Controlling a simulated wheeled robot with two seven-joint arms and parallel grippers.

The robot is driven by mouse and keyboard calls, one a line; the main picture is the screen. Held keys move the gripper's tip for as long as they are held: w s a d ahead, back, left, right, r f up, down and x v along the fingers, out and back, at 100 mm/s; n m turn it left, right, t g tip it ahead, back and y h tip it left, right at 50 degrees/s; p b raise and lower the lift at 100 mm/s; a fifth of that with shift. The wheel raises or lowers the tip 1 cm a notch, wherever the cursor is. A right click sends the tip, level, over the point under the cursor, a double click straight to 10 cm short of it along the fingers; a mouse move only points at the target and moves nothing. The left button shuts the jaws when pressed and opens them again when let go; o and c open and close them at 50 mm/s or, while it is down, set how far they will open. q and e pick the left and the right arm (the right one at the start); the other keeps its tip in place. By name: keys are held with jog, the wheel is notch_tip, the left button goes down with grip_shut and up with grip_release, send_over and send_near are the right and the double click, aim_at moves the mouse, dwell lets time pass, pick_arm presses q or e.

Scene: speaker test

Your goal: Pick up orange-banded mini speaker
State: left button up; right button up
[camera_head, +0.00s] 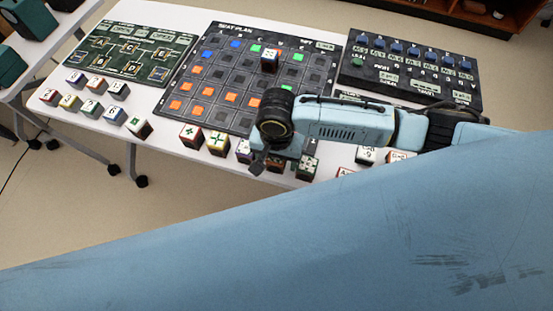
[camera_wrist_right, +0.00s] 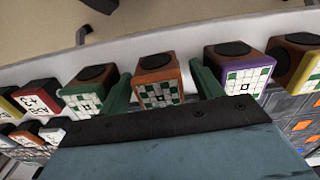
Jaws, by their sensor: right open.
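The orange-banded mini speaker (camera_wrist_right: 160,82) is a small cube with a brown top, a dark round driver and a white-and-green patterned face. In the right wrist view it stands upright between the two green fingers of my right gripper (camera_wrist_right: 163,84). The fingers are open, one on each side; I cannot tell whether either touches it. In the head view my right gripper (camera_head: 268,163) is over the front edge row of the table and hides this speaker. My left gripper is not in view.
A purple-banded speaker (camera_wrist_right: 240,68) and a green-banded one (camera_wrist_right: 90,90) stand close on either side. Behind the row lies a dark board (camera_head: 215,75) with coloured squares. A blue-knobbed panel (camera_head: 400,65) is at right. A large blue surface covers the lower head view.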

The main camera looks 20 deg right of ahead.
jog(key=c, duration=1.1)
jog(key=shift+r, duration=0.15)
